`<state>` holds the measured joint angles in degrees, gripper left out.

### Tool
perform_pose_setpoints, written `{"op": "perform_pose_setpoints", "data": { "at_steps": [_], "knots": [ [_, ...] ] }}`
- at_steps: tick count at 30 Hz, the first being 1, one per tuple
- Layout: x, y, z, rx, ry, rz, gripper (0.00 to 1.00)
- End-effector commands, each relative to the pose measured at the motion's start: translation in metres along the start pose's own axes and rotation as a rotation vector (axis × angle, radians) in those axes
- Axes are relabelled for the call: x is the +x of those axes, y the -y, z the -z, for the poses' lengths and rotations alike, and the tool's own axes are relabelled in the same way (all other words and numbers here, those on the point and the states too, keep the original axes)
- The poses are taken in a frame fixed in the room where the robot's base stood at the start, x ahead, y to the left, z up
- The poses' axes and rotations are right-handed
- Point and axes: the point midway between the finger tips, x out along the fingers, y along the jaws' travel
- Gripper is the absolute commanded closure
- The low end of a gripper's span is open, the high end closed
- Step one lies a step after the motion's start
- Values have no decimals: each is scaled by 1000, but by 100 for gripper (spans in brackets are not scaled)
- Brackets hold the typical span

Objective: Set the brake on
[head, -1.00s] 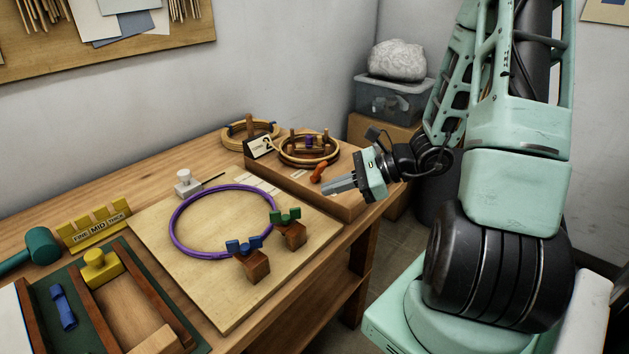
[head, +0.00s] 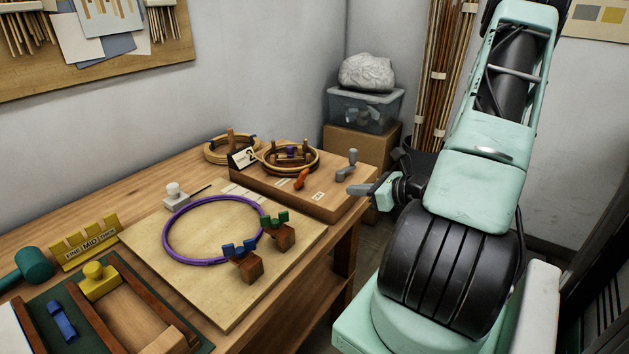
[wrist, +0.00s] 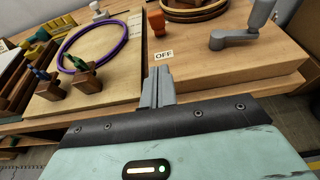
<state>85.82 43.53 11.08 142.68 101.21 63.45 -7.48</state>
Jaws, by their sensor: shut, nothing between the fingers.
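The orange lever (head: 302,179) stands on the wooden box top (head: 345,206) at the back of the bench. In the wrist view the orange lever (wrist: 156,22) is beyond a white label reading OFF (wrist: 164,56). Which way it leans is hard to tell. A second small label (head: 283,182) lies on its other side, too small to read. My gripper (head: 357,190) is shut and empty, by the right end of the box. In the wrist view its fingers (wrist: 158,86) point toward the OFF label, apart from the lever.
A grey crank (head: 348,165) stands on the box's right end, close to my gripper. A cane coil (head: 291,158) sits on pegs behind the lever. A purple ring (head: 190,258) and clamp blocks (head: 247,266) occupy the board in front. Free floor lies right of the bench.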

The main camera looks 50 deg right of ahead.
Motion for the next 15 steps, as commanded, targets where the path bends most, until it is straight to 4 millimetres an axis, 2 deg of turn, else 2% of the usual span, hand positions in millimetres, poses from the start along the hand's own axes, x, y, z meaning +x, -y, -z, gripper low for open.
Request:
{"op": "perform_pose_setpoints", "data": {
  "at_steps": [5,15],
  "knots": [
    [21,-2,-1,2,1,-6,100],
    [90,-2,-2,1,1,-6,100]
  ]
}}
